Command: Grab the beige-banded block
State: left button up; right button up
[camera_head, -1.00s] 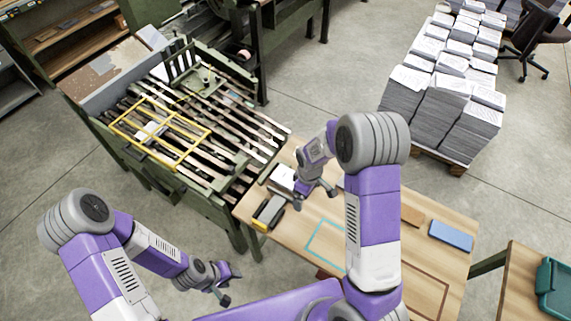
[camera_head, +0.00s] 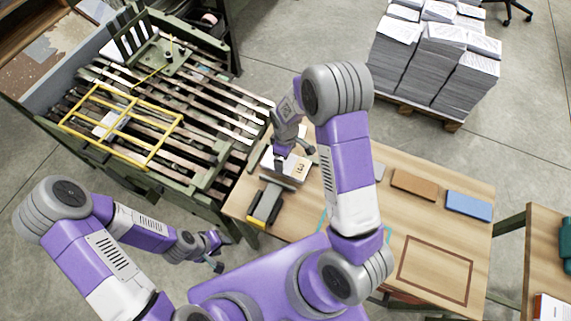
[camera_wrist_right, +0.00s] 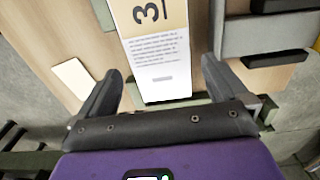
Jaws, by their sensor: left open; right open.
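The beige-banded block (camera_head: 299,169) is a white, paper-like block with a beige band marked "3", lying near the far left edge of the wooden table. In the right wrist view the block (camera_wrist_right: 158,60) lies lengthwise, its near end appearing between my fingers with gaps on both sides. My right gripper (camera_wrist_right: 160,82) is open above it; I cannot tell how far above. In the head view my right gripper (camera_head: 294,156) partly covers the block. My left gripper (camera_head: 217,252) is open and empty, left of the table, away from the block.
A grey and yellow device (camera_head: 265,204) stands close beside the block. A brown block (camera_head: 414,184) and a blue block (camera_head: 468,205) lie farther right on the table (camera_head: 440,229). A green slatted machine (camera_head: 165,105) borders the table's left. Paper stacks (camera_head: 428,70) stand behind.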

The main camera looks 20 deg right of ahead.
aim_at(286, 163)
notch_tip(286, 163, down, 6)
jog(key=shift+d+r+b, duration=0.1)
jog(key=shift+r+b, duration=0.15)
jog(key=shift+b, duration=0.3)
jog(key=shift+c, duration=0.3)
jog(key=c, duration=1)
